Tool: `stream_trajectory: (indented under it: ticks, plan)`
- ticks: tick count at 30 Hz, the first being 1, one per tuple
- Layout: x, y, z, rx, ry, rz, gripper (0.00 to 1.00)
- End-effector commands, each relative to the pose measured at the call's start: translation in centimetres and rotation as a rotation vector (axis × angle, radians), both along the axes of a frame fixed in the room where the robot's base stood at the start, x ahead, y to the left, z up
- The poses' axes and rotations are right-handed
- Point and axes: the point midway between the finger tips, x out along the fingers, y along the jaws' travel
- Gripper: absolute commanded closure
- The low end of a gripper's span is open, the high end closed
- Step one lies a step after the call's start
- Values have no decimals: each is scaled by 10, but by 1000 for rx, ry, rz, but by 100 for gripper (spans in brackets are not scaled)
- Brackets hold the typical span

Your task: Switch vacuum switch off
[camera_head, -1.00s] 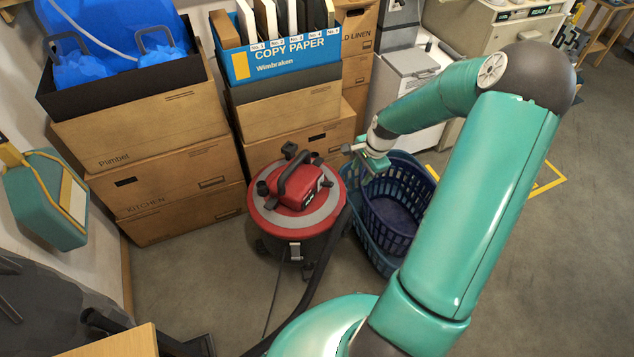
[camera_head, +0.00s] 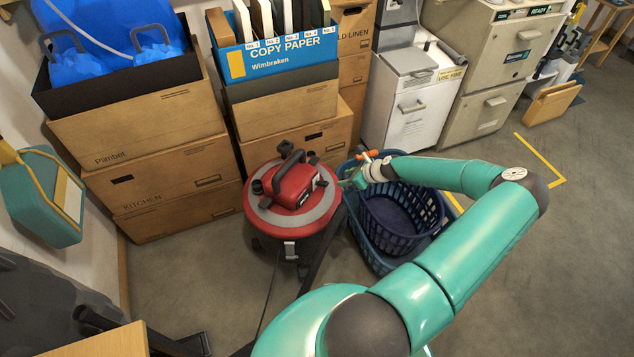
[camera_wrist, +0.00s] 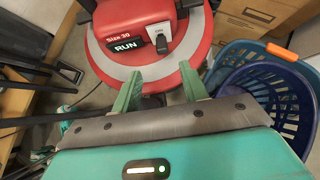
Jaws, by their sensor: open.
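The red vacuum (camera_head: 293,187) stands on the floor left of the baskets, with a grey ring around its round lid. In the wrist view its red motor housing (camera_wrist: 128,15) carries a black "RUN" label and a dark rocker switch (camera_wrist: 161,43) beside an "ON" mark. My gripper (camera_wrist: 162,88) is open and empty, its two green fingers spread below the switch in the picture, apart from it. In the head view my gripper (camera_head: 355,180) is just right of the vacuum lid. Which way the switch is tipped is hard to tell.
Nested blue laundry baskets (camera_head: 388,222) with an orange piece at the rim stand right of the vacuum. Stacked cardboard boxes (camera_head: 190,167) rise behind it. A black hose (camera_head: 322,250) runs down its front. Open floor (camera_head: 530,270) lies to the right.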

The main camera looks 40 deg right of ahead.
Motion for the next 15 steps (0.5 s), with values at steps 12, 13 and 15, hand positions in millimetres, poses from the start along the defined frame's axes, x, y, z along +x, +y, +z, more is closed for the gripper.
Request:
stream_trajectory:
  ticks: [12, 13, 15]
  plan:
    - [38, 12, -44, 2, -1, -7, 56]
    - [42, 13, -48, 2, -1, -7, 56]
    - [52, 16, -58, 2, 0, -6, 56]
